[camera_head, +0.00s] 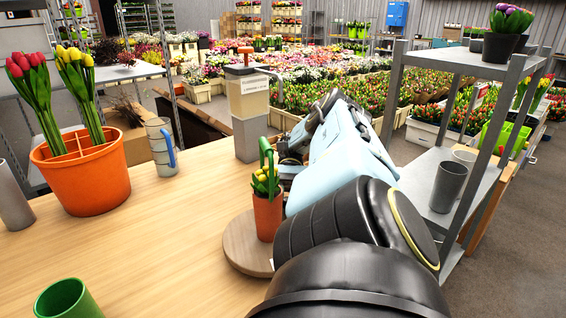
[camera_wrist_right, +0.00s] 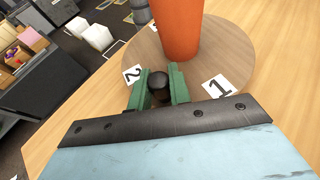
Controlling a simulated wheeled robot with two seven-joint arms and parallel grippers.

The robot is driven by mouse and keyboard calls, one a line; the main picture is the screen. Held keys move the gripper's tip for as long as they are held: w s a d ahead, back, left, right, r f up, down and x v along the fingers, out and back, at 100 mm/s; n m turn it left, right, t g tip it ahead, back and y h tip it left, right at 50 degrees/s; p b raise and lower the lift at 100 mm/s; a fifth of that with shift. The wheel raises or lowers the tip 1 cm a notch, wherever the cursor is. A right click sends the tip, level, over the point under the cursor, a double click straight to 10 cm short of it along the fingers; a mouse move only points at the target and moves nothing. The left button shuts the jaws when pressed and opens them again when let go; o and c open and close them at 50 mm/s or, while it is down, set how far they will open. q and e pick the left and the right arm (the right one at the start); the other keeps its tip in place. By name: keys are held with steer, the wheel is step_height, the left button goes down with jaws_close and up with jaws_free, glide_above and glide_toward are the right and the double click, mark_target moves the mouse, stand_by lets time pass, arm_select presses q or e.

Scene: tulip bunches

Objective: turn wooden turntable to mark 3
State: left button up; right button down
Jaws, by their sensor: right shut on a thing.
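The round wooden turntable (camera_head: 240,245) lies on the table, partly hidden by my right arm. It also shows in the right wrist view (camera_wrist_right: 228,52). An orange pot (camera_head: 267,218) with yellow tulips stands on it and appears in the wrist view (camera_wrist_right: 178,28). In the wrist view, my right gripper (camera_wrist_right: 158,88) has its green fingers shut on a dark round knob (camera_wrist_right: 157,80) at the turntable's edge. The knob sits between the mark 2 card (camera_wrist_right: 132,73) and the mark 1 card (camera_wrist_right: 217,87). Mark 3 cannot be made out. My left gripper is out of view.
A large orange pot (camera_head: 85,185) with red and yellow tulips stands at the left. A grey jug (camera_head: 161,147), a green cup (camera_head: 68,300) and a boxy post (camera_head: 248,110) are on the wooden table (camera_head: 160,245). A metal shelf (camera_head: 435,175) is at the right.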

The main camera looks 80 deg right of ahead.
steer(key=shift+w+d+r, duration=0.15)
steer(key=shift+d+r, duration=0.05)
steer(key=shift+r, duration=0.05)
stand_by(0.3)
steer(key=c, duration=1.3)
jaws_free()
steer(key=shift+f, duration=0.1)
